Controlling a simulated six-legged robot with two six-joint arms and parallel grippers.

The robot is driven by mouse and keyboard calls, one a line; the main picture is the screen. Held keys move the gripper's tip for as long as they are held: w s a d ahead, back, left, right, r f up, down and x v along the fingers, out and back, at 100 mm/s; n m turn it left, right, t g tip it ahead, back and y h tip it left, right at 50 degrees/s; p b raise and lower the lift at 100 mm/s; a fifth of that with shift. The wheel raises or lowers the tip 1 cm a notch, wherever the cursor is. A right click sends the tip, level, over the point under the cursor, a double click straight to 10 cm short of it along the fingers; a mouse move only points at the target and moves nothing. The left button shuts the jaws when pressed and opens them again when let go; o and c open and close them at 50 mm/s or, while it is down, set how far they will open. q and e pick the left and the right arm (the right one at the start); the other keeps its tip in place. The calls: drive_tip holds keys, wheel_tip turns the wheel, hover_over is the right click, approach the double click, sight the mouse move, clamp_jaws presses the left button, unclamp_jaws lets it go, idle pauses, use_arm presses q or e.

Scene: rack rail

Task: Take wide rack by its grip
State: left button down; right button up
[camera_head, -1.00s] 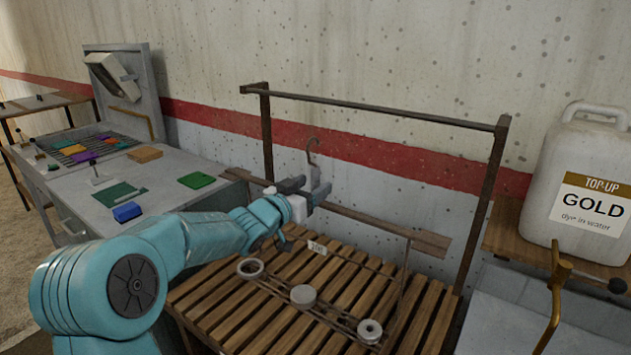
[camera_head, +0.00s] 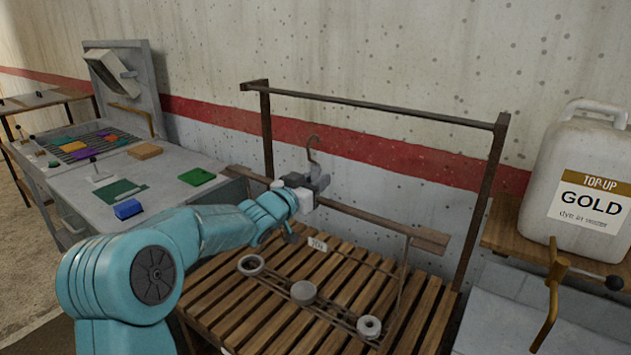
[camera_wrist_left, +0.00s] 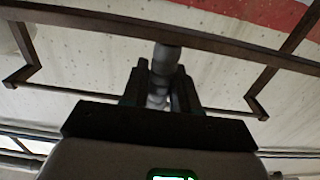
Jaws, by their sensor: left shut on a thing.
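The wide rack is a thin wire frame (camera_head: 398,285) low over the slatted bench, with grey round pieces on it, including a ring (camera_head: 250,265), a disc (camera_head: 303,292) and a holed disc (camera_head: 369,327). A dark hook (camera_head: 312,146) with a grey grip below it stands up above my left gripper (camera_head: 318,184). My left gripper is shut on the grip, which shows as a grey cylinder (camera_wrist_left: 166,59) between the fingers (camera_wrist_left: 160,82) in the left wrist view. The hook is apart from the rail. My arm hides part of the rack. My right gripper is out of view.
A dark overhead rail (camera_head: 380,107) on two posts spans behind the slatted bench (camera_head: 225,318). A white jug (camera_head: 578,190) stands on a shelf at right, beside a brass lever (camera_head: 550,310). A grey worktop (camera_head: 160,175) with coloured blocks is at left.

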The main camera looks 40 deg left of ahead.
sight(312, 169)
use_arm(q)
drive_tip(key=shift+w+r, duration=0.1)
drive_tip(key=shift+r, duration=0.2)
drive_tip(key=shift+r+p, duration=1.4)
drive_tip(key=shift+r, duration=0.05)
